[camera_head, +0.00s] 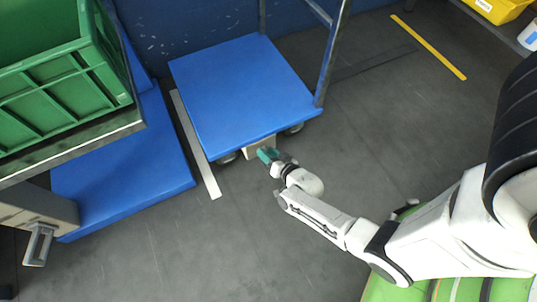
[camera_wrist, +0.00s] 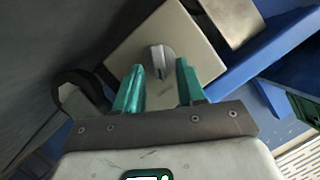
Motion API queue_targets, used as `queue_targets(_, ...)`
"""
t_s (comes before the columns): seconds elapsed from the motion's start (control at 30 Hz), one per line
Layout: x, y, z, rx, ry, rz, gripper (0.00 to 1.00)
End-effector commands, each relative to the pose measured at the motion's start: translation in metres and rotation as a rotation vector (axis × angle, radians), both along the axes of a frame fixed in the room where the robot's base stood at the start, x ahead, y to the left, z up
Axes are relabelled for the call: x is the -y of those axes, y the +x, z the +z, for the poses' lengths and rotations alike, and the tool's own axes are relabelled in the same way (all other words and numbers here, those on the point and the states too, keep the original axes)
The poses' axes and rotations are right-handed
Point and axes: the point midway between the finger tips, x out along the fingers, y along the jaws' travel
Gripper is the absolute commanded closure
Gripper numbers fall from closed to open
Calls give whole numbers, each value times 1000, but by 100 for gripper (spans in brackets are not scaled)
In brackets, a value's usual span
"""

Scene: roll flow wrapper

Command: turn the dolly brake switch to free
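The blue dolly (camera_head: 245,90) stands on the grey floor in the head view. A beige switch box (camera_head: 259,144) sits under its near edge, partly hidden by my gripper (camera_head: 268,154). In the wrist view, the brake switch (camera_wrist: 162,61) is a small grey knob with a raised ridge on the beige plate (camera_wrist: 120,50). My gripper (camera_wrist: 160,84) also shows there, with teal fingers apart and nothing between them. The knob is just beyond the fingertips, between them in the picture. I cannot tell whether the fingers touch it. No switch labels are readable.
A second blue platform (camera_head: 130,170) and a green crate (camera_head: 70,85) on a raised shelf are at the left. A dolly wheel (camera_wrist: 78,95) is close left of my fingers. A metal post (camera_head: 332,50) rises from the dolly. The floor in front is clear.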

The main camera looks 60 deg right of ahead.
Motion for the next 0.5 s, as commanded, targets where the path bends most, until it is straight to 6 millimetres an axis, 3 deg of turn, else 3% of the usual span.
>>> queue_targets(0.2, 0, 0, 0, 0, 0, 0, 61)
queue_targets(0.5, 0, 0, 0, 0, 0, 0, 88)
